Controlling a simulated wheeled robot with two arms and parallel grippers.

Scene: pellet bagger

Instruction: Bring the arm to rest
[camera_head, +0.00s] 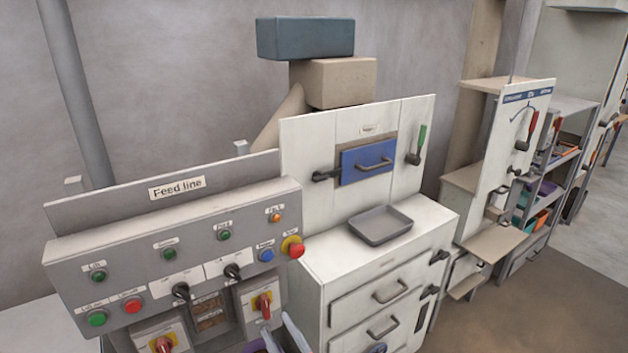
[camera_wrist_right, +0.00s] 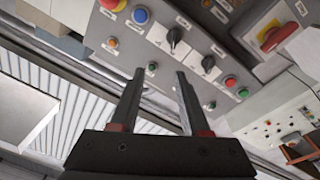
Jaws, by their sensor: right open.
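My right gripper (camera_wrist_right: 160,75) shows in the right wrist view, with its two dark fingers apart and nothing between them. Beyond its fingertips is the grey Feed line control panel (camera_wrist_right: 130,50), seen tilted. The fingers look apart from the panel, but the exact distance is hard to tell. In the head view the same panel (camera_head: 130,258) stands at the lower left with its buttons and black knobs. I cannot clearly make out my right gripper in the head view. My left gripper is in neither view.
A white cabinet (camera_head: 318,262) with a blue hatch door (camera_head: 352,170) stands right of the panel. A grey tray (camera_head: 380,226) lies on its top. A red and yellow stop button (camera_head: 294,248) sticks out at the panel's right end. Open brown floor (camera_head: 540,310) lies at the right.

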